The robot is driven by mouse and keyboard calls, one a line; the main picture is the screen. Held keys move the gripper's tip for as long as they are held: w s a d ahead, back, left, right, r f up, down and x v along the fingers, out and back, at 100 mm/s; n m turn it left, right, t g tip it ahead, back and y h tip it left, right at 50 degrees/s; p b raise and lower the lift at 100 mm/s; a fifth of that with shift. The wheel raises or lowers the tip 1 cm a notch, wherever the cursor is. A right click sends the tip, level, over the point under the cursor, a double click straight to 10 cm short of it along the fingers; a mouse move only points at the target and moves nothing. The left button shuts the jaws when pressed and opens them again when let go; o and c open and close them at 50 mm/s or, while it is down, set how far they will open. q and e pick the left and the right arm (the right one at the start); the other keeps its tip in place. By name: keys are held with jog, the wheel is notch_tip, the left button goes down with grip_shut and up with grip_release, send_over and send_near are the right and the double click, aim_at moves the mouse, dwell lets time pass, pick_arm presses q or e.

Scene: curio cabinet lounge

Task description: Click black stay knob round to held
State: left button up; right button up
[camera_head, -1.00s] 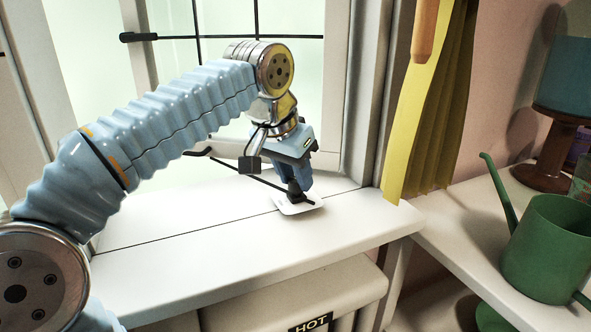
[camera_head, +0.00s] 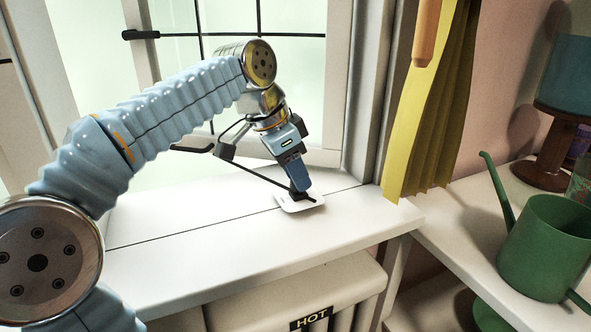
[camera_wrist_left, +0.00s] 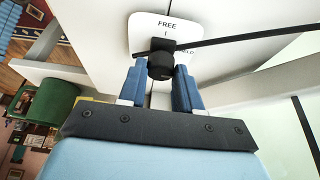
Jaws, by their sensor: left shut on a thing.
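The black stay knob (camera_wrist_left: 160,67) sits on a white plate (camera_wrist_left: 146,28) marked FREE, with a second word partly hidden behind the knob, ending in "LD". In the head view the plate (camera_head: 291,207) lies on the window sill, and the knob (camera_head: 299,195) is mostly covered by my fingers. My left gripper (camera_head: 298,187) points down at it, its blue fingers shut on the knob from both sides; the wrist view shows this too (camera_wrist_left: 160,80). A thin black stay rod (camera_head: 262,178) runs from the knob towards the window. I cannot tell exactly which mark the knob points to. My right gripper is out of view.
The open window frame (camera_head: 333,80) stands behind the white sill (camera_head: 240,235). A yellow curtain (camera_head: 430,110) hangs to the right. A green watering can (camera_head: 540,250) stands on the right-hand shelf. A radiator marked HOT (camera_head: 290,295) is below the sill.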

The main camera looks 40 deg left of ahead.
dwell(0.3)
pick_arm(q)
jog(key=o, duration=1)
jog(key=v, duration=1.3)
jog(key=shift+s+r, duration=0.1)
jog(key=shift+r, duration=0.25)
